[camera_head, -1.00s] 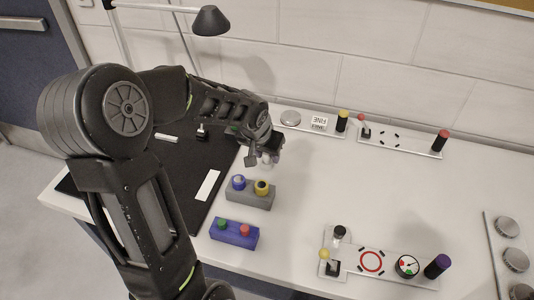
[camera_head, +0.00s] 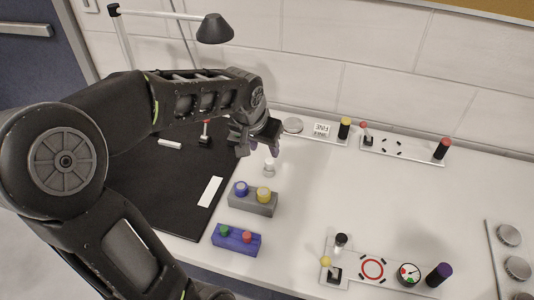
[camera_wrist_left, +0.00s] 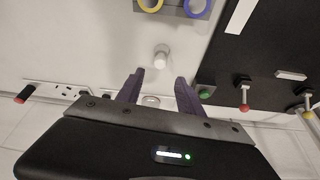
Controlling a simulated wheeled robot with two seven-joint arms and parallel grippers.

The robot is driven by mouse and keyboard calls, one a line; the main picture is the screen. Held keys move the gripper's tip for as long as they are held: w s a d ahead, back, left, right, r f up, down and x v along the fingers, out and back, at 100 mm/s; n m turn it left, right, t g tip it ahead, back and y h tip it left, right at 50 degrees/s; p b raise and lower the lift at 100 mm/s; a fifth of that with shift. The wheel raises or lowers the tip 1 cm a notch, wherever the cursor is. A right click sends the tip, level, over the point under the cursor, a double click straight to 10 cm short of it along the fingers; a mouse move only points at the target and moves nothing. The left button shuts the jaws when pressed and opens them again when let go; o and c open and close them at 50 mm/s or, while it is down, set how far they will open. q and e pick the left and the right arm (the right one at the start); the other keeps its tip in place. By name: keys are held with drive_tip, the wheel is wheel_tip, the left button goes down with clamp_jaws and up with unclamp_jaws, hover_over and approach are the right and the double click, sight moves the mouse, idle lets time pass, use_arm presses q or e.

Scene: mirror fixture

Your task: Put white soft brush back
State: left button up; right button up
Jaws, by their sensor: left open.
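A small white upright cylinder (camera_head: 269,168), which looks like the white soft brush, stands on the white table behind the grey block. It also shows in the left wrist view (camera_wrist_left: 161,57), just beyond the fingertips and between their lines. My left gripper (camera_head: 262,150) is open and empty, behind and above the white piece and apart from it. Its two purple fingers also show spread in the left wrist view (camera_wrist_left: 160,77). The grey block (camera_head: 253,204) carries a blue ring and a yellow ring. My right gripper is in no view.
A blue block (camera_head: 236,243) with green and red buttons sits in front. A black mat (camera_head: 150,195) with small levers lies to the left. Fixture plates stand along the wall and at front right (camera_head: 372,268). A lamp (camera_head: 214,28) hangs behind. The table's middle is clear.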

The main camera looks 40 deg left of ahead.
use_arm(q)
drive_tip(key=shift+v, duration=1.25)
